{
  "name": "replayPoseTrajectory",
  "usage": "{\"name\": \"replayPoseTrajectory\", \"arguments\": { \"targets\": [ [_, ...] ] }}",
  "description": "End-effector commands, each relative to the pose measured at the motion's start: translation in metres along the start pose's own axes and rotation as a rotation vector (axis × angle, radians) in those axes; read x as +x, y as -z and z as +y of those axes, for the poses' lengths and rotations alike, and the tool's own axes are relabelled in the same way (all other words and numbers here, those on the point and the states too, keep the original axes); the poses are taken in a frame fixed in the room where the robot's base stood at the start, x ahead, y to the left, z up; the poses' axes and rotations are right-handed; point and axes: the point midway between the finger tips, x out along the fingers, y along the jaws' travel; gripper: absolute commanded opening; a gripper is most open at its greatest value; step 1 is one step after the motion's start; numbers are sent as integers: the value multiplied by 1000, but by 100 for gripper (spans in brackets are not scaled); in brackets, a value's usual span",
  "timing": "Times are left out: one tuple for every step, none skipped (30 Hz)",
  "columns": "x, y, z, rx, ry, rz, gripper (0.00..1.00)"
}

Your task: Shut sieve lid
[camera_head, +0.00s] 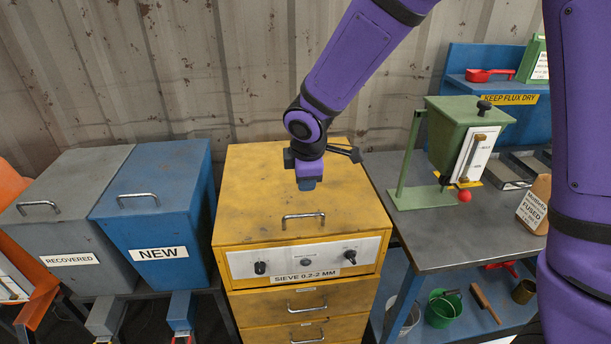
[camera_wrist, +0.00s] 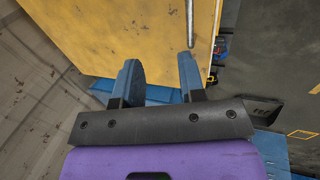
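The sieve is a yellow cabinet with a label "SIEVE 0.2-2 MM" (camera_head: 306,276) on its front. Its yellow lid (camera_head: 255,195) lies flat on top in the head view, and I see no gap above the front panel. The lid's metal handle (camera_head: 303,216) is near the front edge. In the wrist view the lid (camera_wrist: 110,25) fills the upper middle, with the handle (camera_wrist: 190,22) at upper right. My gripper (camera_head: 307,184) is above the lid, behind the handle. Its two blue fingers (camera_wrist: 159,62) are apart with nothing between them.
A blue "NEW" bin (camera_head: 160,195) and a grey "RECOVERED" bin (camera_head: 75,215) stand close on the left. A corrugated wall (camera_head: 230,70) is behind.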

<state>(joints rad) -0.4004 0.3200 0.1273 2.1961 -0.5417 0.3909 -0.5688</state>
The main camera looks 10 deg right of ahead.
Motion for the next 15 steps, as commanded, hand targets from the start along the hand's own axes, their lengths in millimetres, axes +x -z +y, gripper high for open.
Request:
{"name": "replayPoseTrajectory", "arguments": {
  "targets": [
    [-5,0,1,0,-3,1,37],
    [-9,0,1,1,-3,2,37],
    [-15,0,1,2,-4,2,37],
    [-20,0,1,2,-4,2,37],
    [-25,0,1,2,-4,2,37],
    [-32,0,1,2,-5,2,37],
    [-38,0,1,3,-4,2,37],
    [-44,0,1,2,-5,3,37],
    [-51,0,0,2,-4,2,37],
    [-56,0,0,3,-4,2,37],
    [-62,0,1,2,-5,2,37],
    [-69,0,0,2,-4,2,37],
    [-73,0,0,2,-4,2,37],
    [-78,0,0,2,-4,2,37],
    [-83,0,0,1,-3,1,37]
  ]
}}
